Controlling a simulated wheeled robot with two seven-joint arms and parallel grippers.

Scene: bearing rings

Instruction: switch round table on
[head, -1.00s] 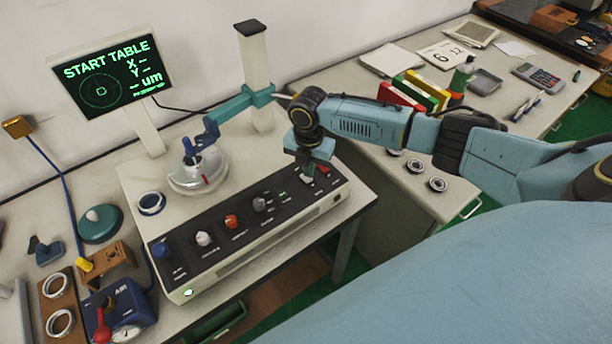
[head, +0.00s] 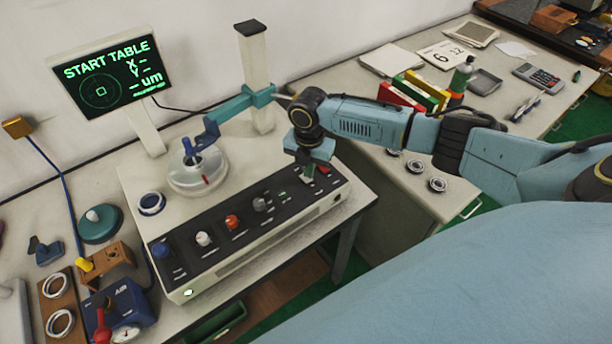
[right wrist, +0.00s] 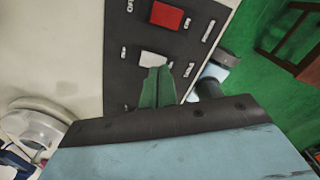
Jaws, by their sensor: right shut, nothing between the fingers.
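The dark control panel (head: 215,240) runs along the instrument's front edge. My right gripper (head: 307,175) is shut and empty, pointing down at the panel's right end. In the right wrist view its green fingertips (right wrist: 156,80) are at the near edge of a white switch (right wrist: 152,60), partly covering it. I cannot tell whether they press it. A red switch (right wrist: 167,16) lies just beyond. The screen (head: 112,75) reads "START TABLE". My left gripper is not in view.
A column (head: 254,80) with a teal probe arm rises behind the round table. Several bearing rings lie on the right bench and at the lower left.

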